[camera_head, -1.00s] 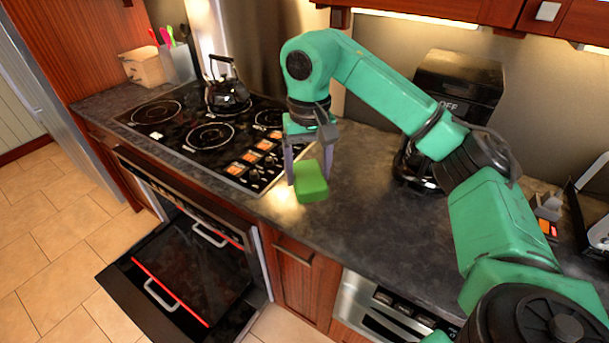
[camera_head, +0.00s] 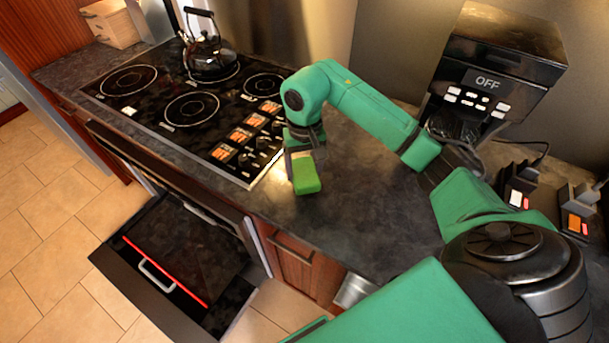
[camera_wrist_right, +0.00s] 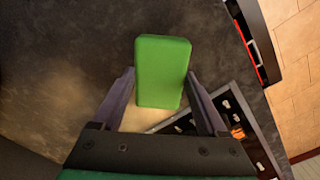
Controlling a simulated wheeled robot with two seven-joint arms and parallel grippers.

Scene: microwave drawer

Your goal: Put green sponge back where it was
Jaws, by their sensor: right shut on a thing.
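The green sponge (camera_head: 306,174) is in the jaws of my right gripper (camera_head: 303,160), over the dark counter just right of the cooktop. In the right wrist view the sponge (camera_wrist_right: 162,71) sticks out beyond the two fingers of the gripper (camera_wrist_right: 160,90), with bare counter behind it. I cannot tell whether the sponge touches the counter. My left gripper is not in view.
The cooktop (camera_head: 190,108) with a black kettle (camera_head: 208,52) lies to the left. A black coffee machine (camera_head: 490,80) stands at the back right. The counter (camera_head: 365,215) right of the sponge is clear.

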